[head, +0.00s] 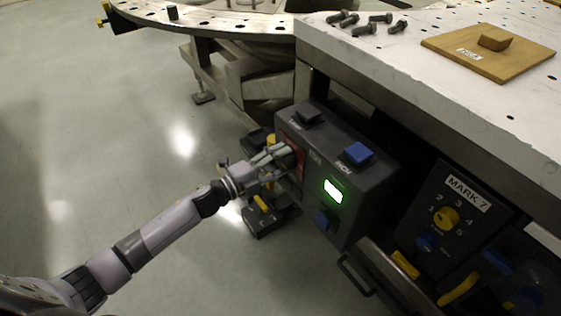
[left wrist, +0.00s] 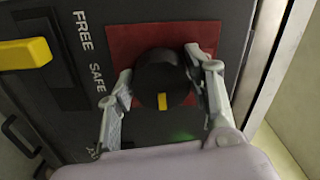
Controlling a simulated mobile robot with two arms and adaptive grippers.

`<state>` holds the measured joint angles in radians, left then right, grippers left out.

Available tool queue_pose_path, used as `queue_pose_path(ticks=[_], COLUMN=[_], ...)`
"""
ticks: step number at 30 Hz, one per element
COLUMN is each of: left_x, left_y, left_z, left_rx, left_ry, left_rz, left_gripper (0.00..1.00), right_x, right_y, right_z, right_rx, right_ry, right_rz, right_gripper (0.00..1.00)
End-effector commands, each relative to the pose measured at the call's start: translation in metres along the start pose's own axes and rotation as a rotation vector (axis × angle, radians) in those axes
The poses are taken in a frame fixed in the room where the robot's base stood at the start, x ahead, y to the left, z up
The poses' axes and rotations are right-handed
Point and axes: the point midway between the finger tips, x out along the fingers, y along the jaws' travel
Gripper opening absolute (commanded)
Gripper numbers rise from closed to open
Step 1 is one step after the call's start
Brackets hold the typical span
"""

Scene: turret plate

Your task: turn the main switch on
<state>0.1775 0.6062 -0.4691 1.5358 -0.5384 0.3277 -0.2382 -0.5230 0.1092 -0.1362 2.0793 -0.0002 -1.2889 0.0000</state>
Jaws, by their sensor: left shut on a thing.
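The main switch is a round black knob (left wrist: 162,75) with a yellow mark, set on a red plate (left wrist: 124,40) in the left wrist view. Its yellow mark points to the bottom of that picture. My left gripper (left wrist: 160,68) is shut on the knob, one finger on each side. In the head view my left gripper (head: 284,158) reaches the left face of the dark control box (head: 370,188) and hides most of the knob there. The box's green display (head: 333,191) is lit. My right gripper is not in view.
The box has a black button (head: 309,114) and a blue button (head: 357,153) on top. A yellow handle (left wrist: 25,53) stands beside the red plate. A MARK 7 panel (head: 458,217) and an open drawer are at the right. The floor at left is clear.

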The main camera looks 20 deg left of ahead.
Motion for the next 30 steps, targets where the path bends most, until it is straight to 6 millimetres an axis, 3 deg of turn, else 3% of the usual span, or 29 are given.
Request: queue_pose_path(ticks=[19, 20, 28, 30], left_x=[-0.0003, -0.0003, -0.0002, -0.0001], left_y=[0.0013, 0.0014, 0.0006, 0.0004], left_z=[-0.0006, -0.0006, -0.0003, -0.0003], left_rx=[0.049, 0.049, 0.047, 0.046], left_ry=[0.002, 0.002, 0.001, 0.001], left_rz=[0.003, 0.003, 0.001, 0.001], left_gripper=[0.2, 0.49, 0.67, 0.68], right_x=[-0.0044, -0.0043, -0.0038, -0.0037], right_y=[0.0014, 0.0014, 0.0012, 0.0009], right_z=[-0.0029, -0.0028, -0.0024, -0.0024], right_rx=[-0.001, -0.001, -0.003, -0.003], right_ry=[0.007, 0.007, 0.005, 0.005], right_rz=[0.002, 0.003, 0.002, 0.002], right_gripper=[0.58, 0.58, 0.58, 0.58])
